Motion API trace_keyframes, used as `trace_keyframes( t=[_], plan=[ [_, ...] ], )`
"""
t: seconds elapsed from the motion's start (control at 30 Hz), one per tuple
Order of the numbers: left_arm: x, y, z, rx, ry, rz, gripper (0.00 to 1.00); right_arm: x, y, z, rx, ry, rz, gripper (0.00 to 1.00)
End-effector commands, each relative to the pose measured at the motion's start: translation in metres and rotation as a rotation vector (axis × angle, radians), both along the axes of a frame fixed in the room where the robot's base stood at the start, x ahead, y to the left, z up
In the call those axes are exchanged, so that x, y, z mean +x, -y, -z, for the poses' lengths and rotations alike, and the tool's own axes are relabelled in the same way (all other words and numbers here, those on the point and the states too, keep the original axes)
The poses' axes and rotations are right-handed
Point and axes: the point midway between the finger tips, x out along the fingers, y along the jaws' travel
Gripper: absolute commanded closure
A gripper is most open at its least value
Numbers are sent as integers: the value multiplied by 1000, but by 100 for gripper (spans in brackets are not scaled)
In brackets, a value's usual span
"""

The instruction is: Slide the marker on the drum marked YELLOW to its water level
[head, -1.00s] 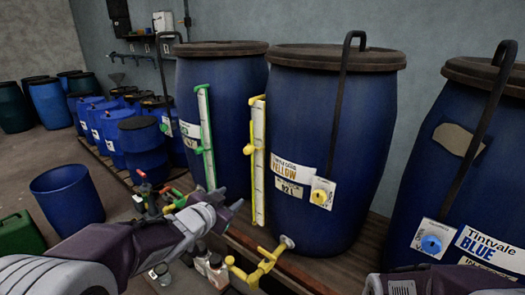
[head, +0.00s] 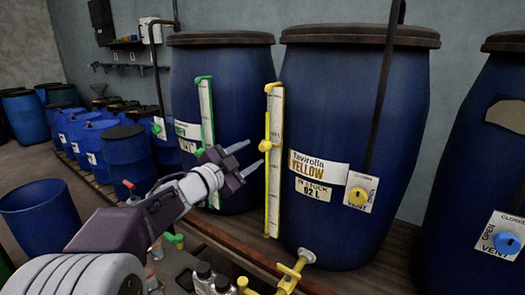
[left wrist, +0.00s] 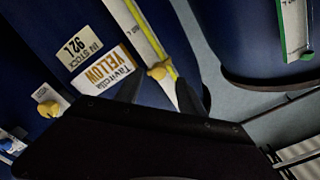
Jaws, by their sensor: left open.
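The YELLOW drum (head: 330,215) is a blue barrel with a dark lid and a label reading YELLOW, in stock 92 L. On its left side stands a pale upright gauge (head: 274,190) with yellow end fittings. The yellow marker (head: 266,146) sits on the gauge around mid-height; it also shows in the left wrist view (left wrist: 158,72). My left gripper (head: 246,158) is open and empty, just left of the marker. In the left wrist view its fingertips lie either side of the marker; contact cannot be told. My right gripper is out of view.
A second drum (head: 235,100) with a green gauge (head: 206,110) stands close behind left. A drum with a blue vent knob (head: 507,243) is at right. A yellow tap (head: 292,270) juts out below the gauge. An open blue tub (head: 45,220) stands on the floor at left.

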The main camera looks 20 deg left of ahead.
Motion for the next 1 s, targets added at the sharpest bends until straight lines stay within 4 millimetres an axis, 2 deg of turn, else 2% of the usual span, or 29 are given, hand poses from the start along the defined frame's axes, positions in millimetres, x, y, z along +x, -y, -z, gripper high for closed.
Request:
trace_keyframes(
  t=[0.1, 0.3, 0.63, 0.8, 1.0],
  plan=[
    [25, 10, 1, 0, -2, 4, 54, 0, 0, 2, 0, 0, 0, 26],
    [53, 20, 0, -1, 0, 1, 54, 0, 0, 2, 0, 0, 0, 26],
    [59, 22, 0, -1, 0, 0, 54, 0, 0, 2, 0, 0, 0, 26],
    [59, 22, 0, -2, -1, 0, 100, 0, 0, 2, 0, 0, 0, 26],
    [59, 22, -1, -4, -1, 0, 100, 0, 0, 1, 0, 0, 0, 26]
  ],
)
